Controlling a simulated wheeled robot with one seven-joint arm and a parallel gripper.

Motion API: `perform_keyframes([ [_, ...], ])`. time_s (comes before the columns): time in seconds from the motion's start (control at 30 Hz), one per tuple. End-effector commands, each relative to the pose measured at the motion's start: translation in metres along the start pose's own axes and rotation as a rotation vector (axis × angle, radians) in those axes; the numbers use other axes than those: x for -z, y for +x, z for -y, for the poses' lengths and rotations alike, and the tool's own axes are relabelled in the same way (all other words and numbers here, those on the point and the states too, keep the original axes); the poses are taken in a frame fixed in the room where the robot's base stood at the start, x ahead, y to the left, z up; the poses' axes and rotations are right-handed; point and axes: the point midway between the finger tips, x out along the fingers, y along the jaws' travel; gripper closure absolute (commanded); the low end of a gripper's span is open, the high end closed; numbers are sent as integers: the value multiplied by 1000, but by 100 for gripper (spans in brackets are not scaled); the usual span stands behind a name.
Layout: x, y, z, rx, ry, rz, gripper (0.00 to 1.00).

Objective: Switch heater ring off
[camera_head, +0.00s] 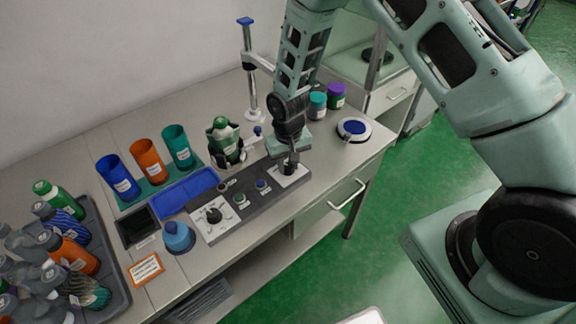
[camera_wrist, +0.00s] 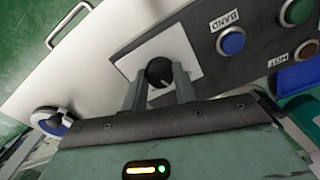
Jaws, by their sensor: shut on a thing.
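A dark control panel (camera_head: 250,196) lies along the front of the bench. At its right end a black rotary knob (camera_wrist: 159,72) stands on a white plate (camera_wrist: 190,52). My gripper (camera_wrist: 160,92) is over this plate, with its two fingers closed on either side of the knob. In the head view my gripper (camera_head: 289,160) comes down from above and hides most of that knob. The plate's markings are too covered to read, and I cannot tell the knob's setting. A second black dial (camera_head: 213,215) sits on a white plate at the panel's left end.
A blue button (camera_wrist: 231,41) marked BAND, a green button (camera_wrist: 297,11) and a HOT lamp (camera_wrist: 306,50) are beside the knob. A green-capped bottle (camera_head: 222,140) stands behind the panel, near a post (camera_head: 250,75). A round white device (camera_head: 353,130) is to the right.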

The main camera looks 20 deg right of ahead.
Motion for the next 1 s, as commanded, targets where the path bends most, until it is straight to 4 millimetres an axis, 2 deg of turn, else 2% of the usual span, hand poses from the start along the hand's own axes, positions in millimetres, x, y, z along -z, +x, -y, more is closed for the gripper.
perform_keyframes([
  [0.2, 1, 0, 0, 1, -183, -2, 94],
  [0.5, 1, 0, -1, 1, -361, -2, 94],
  [1.0, 1, -1, -1, 0, -442, -2, 94],
])
